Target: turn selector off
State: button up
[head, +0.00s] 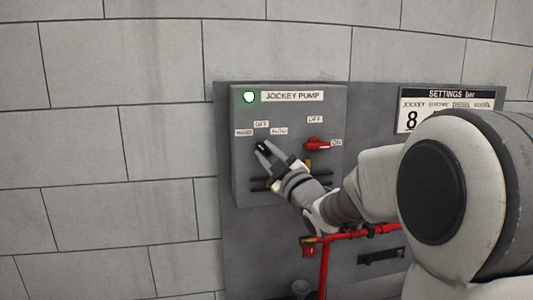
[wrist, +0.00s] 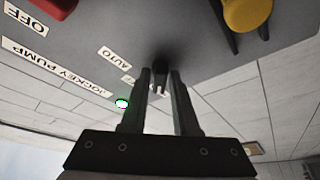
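The black selector knob (wrist: 162,48) is on the grey jockey pump box (head: 245,185), below small labels that read OFF (head: 261,124) and AUTO (head: 279,131), with a third to their left. In the head view my gripper (head: 262,150) covers most of the knob. In the wrist view my gripper (wrist: 160,75) has its two fingers parted, with the dark knob just beyond and between their tips. I cannot tell whether the fingers touch it. Which way the knob points is unclear.
A green lamp (head: 249,97) is lit beside the JOCKEY PUMP label (head: 292,96). A red switch handle (head: 317,144) sits right of the knob, with a yellow part (wrist: 247,14) near it. Red pipes (head: 345,236) run below. A settings sign (head: 447,110) hangs to the right.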

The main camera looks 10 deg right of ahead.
grip_shut()
jog(key=shift+f+m+b, duration=0.15)
jog(key=shift+m+b, duration=0.15)
jog(key=shift+b, duration=0.25)
jog(key=shift+f+b, duration=0.1)
jog(key=shift+b, duration=0.35)
jog(key=m+h+b, duration=0.1)
jog(key=m+b, duration=0.3)
jog(key=m+t+h+b, duration=0.1)
jog(key=m+h+b, duration=0.1)
jog(key=m+b, duration=0.2)
jog(key=m+t+h+b, duration=0.1)
jog(key=m+h+b, duration=0.1)
jog(key=b, duration=0.3)
jog(key=shift+a+m, duration=0.3)
jog(key=shift+m, duration=0.6)
jog(key=shift+h, duration=0.4)
jog(key=shift+r, duration=0.2)
